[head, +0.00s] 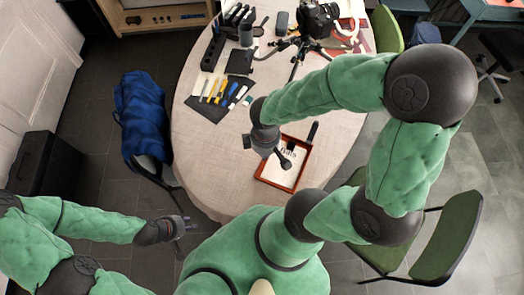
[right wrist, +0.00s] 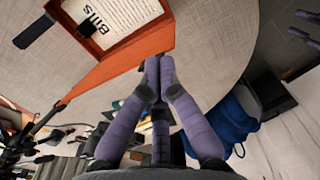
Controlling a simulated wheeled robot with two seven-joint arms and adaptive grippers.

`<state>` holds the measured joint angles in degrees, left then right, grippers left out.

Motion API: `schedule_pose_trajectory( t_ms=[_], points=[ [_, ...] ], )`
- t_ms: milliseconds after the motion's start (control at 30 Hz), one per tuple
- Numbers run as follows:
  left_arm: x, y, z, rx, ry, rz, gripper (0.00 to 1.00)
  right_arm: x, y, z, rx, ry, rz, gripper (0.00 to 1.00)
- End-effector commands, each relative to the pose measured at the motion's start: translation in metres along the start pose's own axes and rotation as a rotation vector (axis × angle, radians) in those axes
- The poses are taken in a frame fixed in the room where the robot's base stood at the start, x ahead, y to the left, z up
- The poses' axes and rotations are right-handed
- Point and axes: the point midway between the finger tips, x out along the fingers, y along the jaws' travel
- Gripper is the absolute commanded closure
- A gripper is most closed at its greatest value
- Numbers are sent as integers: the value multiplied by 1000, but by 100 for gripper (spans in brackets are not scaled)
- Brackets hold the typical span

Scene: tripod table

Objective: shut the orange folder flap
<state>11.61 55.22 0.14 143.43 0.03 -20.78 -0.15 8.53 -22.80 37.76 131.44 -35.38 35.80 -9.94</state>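The orange folder (head: 262,178) lies on the table with a white sheet marked "Bills" (right wrist: 110,18) inside. In the right wrist view its orange flap (right wrist: 100,72) is folded open, away from the sheet. My right gripper (head: 285,163) is over the folder in the head view and partly hides it. In the right wrist view its fingers (right wrist: 159,65) are drawn together at the flap's edge; I cannot tell whether they touch it. My left gripper (head: 183,225) is off the table at the lower left, empty with fingers apart; it also shows in the right wrist view (right wrist: 304,28).
A dark mat with pens and tools (head: 220,97) lies left of the folder. A camera on a tripod (head: 318,22) stands at the back. A blue bag (head: 143,115) is on the floor at left. Green chairs (head: 447,240) stand at right. Table cloth in front of the folder is clear.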

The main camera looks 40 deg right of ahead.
Motion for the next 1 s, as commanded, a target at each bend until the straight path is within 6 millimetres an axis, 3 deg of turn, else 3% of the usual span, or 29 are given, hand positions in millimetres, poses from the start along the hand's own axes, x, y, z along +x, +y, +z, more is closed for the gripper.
schedule_pose_trajectory(
  t_ms=[1000],
  points=[
    [4,-2,0,0,0,0,67,12,1,37,1,1,1,100]
  ],
)
